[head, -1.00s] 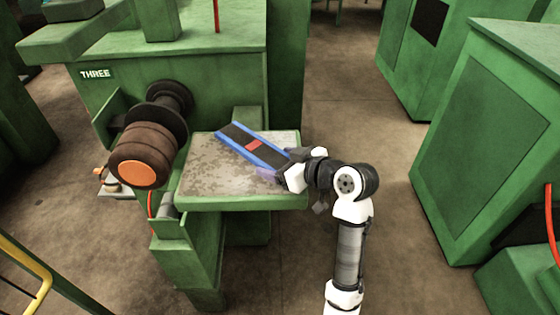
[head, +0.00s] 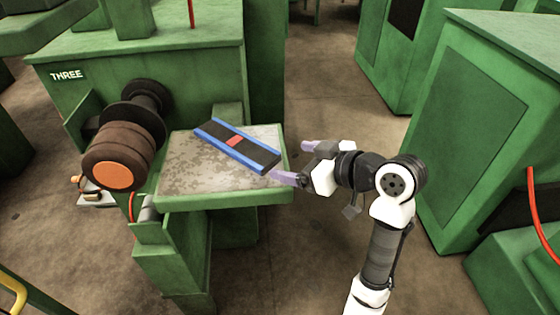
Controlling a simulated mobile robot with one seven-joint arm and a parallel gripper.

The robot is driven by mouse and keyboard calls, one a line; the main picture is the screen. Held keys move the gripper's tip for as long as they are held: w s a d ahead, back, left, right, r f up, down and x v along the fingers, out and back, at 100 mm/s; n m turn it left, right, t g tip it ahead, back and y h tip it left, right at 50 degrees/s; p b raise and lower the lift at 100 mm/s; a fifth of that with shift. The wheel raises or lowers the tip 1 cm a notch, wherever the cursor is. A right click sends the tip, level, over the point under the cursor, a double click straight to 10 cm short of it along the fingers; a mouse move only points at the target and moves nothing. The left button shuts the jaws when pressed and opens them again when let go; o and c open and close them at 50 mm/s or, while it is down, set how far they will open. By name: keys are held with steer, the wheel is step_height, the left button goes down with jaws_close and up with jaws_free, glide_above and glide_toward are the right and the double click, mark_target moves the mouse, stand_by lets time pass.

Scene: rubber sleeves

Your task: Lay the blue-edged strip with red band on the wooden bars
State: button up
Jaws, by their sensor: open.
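The strip (head: 257,153), dark with blue long edges and a red band across its middle, lies at a slant on the worn grey top of a green machine table (head: 190,176). Its near right end lies close to the table's right edge. My gripper (head: 297,162) is open and empty just right of that end, its purple-tipped fingers apart. The nearer fingertip is close to the table's right edge; I cannot tell whether it touches. I cannot make out the wooden bars in this view.
A brown roller with an orange end (head: 114,175) sticks out left of the table. Another green cabinet (head: 465,125) stands at the right. Brown floor (head: 325,95) is open between them.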

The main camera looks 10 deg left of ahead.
steer(key=shift+v, duration=0.8)
steer(key=shift+a, duration=0.1)
